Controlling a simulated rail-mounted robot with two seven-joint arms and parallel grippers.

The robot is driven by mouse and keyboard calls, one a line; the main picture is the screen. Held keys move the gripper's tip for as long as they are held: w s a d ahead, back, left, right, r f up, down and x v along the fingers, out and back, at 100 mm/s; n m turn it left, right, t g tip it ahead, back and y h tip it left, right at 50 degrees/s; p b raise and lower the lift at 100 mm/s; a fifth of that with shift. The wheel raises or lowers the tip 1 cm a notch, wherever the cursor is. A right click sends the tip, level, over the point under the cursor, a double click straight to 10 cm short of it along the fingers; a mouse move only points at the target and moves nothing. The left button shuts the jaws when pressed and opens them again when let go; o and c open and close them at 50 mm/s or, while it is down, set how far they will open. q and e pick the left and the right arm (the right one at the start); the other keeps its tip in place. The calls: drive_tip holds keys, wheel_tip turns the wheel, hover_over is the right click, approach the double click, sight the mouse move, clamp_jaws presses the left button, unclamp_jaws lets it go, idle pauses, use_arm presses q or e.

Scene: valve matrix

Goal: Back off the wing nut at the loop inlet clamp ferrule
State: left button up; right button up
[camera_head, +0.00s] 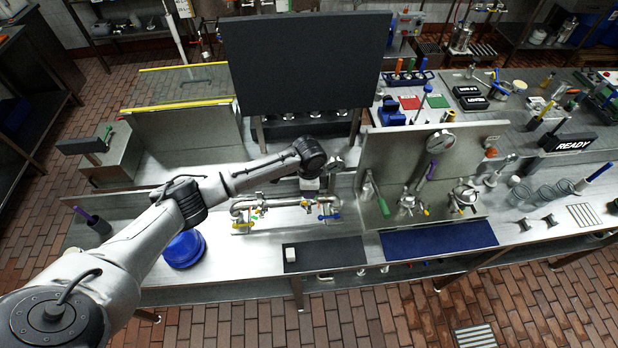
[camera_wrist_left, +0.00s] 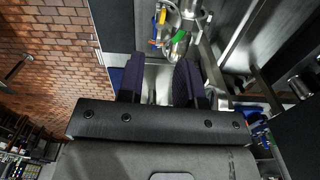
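A steel pipe loop (camera_head: 270,202) with small yellow, green, orange and blue handles runs along the bench in the middle of the head view. It also shows in the left wrist view (camera_wrist_left: 172,22), at the top, beyond the fingers. Which fitting is the loop inlet clamp ferrule, and its wing nut, I cannot tell at this size. My left gripper (camera_head: 311,184) points down above the right part of the loop, partly hidden by its own wrist. In the left wrist view its two dark fingers (camera_wrist_left: 160,72) are apart, with nothing visible between them. My right gripper is not in view.
A large dark panel (camera_head: 305,65) stands behind my left wrist. A steel backboard with a gauge (camera_head: 440,142) stands to the right. A blue round container (camera_head: 184,249) sits under my left arm. A dark mat (camera_head: 325,256) with a small white block lies in front of the loop.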

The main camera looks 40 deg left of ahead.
use_arm(q)
wheel_tip(320, 180, up, 6)
drive_tip(key=shift+b, duration=0.3)
idle(0.5)
drive_tip(key=w+d+r+n+t+y, duration=0.1)
drive_tip(key=w+d+r+t, duration=0.1)
drive_tip(key=r+t, duration=0.35)
drive_tip(key=w+d+r+n+t+y, duration=0.1)
drive_tip(key=w+d+r+t, duration=0.15)
drive_tip(key=r, duration=0.55)
drive_tip(key=s+d+r+n+t+h+p, duration=0.1)
drive_tip(key=s+d+r+t, duration=0.1)
drive_tip(key=s+d+r, duration=0.25)
drive_tip(key=s+d+f+n+g+p, duration=0.1)
drive_tip(key=s+f, duration=0.4)
drive_tip(key=s, duration=0.6)
drive_tip(key=s+d+f+n+g+p, duration=0.1)
drive_tip(key=s+f+n+g+p, duration=0.1)
drive_tip(key=s+f, duration=0.4)
drive_tip(key=s+d+f+n+g+h+p, duration=0.1)
drive_tip(key=s+f, duration=0.5)
drive_tip(key=s, duration=1)
drive_tip(key=shift+d+f+g+p, duration=0.25)
drive_tip(key=shift+g+p, duration=0.5)
drive_tip(key=shift+g, duration=0.45)
